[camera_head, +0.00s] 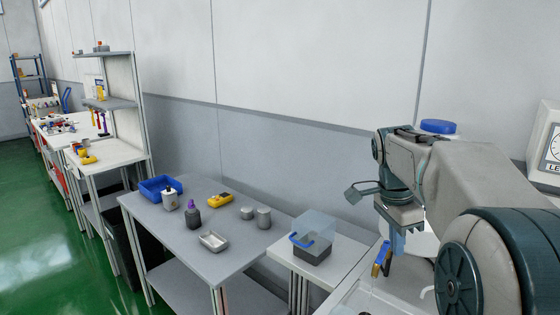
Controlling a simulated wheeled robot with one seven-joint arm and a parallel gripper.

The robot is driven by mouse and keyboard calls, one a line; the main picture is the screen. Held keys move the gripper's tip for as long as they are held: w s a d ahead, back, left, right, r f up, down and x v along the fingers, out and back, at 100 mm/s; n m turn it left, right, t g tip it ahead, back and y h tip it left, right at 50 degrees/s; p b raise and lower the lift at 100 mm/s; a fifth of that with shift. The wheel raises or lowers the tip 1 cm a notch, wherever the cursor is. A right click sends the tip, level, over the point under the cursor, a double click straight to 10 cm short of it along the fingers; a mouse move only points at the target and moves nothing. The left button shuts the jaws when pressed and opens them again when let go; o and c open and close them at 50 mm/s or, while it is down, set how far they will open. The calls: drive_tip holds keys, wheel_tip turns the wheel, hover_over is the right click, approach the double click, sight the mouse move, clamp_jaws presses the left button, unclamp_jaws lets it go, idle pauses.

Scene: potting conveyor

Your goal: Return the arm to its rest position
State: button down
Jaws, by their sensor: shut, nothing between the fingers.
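My arm reaches in from the right, bent over the white surface at the lower right. My gripper (397,244) points down at the end of the wrist; its fingers look small and light blue, together, with nothing seen between them. A blue and yellow item (381,259) shows just left of and below the fingers; I cannot tell whether it is apart from them. My arm hides part of the surface behind it.
A small table (339,272) holds a clear box with a blue handle (312,240). Left of it, a grey table (233,258) carries a blue bin (160,188), a bottle (193,215), a tray (213,240) and cans (264,218). A dial scale (546,145) stands far right. Green floor is clear at left.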

drive_tip(key=s+a+f+n+t+y, duration=0.1)
drive_tip(key=s+a+f+n+t, duration=0.1)
drive_tip(key=s+a+f+n, duration=0.5)
drive_tip(key=s+a+f+n+t+y, duration=0.1)
drive_tip(key=s+a+f+n, duration=0.25)
drive_tip(key=s+n, duration=0.6)
drive_tip(key=w+d+r+n+y+p, duration=0.1)
drive_tip(key=w+d+r+n, duration=0.25)
drive_tip(key=w, duration=0.45)
drive_tip(key=w+d+r+n+y, duration=0.1)
drive_tip(key=w+d+r+n, duration=0.1)
drive_tip(key=w+r+n, duration=0.45)
drive_tip(key=w+d+r+n+y+p, duration=0.1)
drive_tip(key=w+d+r, duration=0.2)
drive_tip(key=w, duration=0.7)
drive_tip(key=s+x, duration=0.1)
drive_tip(key=x, duration=0.9)
drive_tip(key=shift+g, duration=0.3)
drive_tip(key=d, duration=0.1)
drive_tip(key=s+d+p, duration=0.1)
drive_tip(key=s+d, duration=0.1)
drive_tip(key=shift+d+f, duration=0.15)
drive_tip(key=shift+d, duration=0.15)
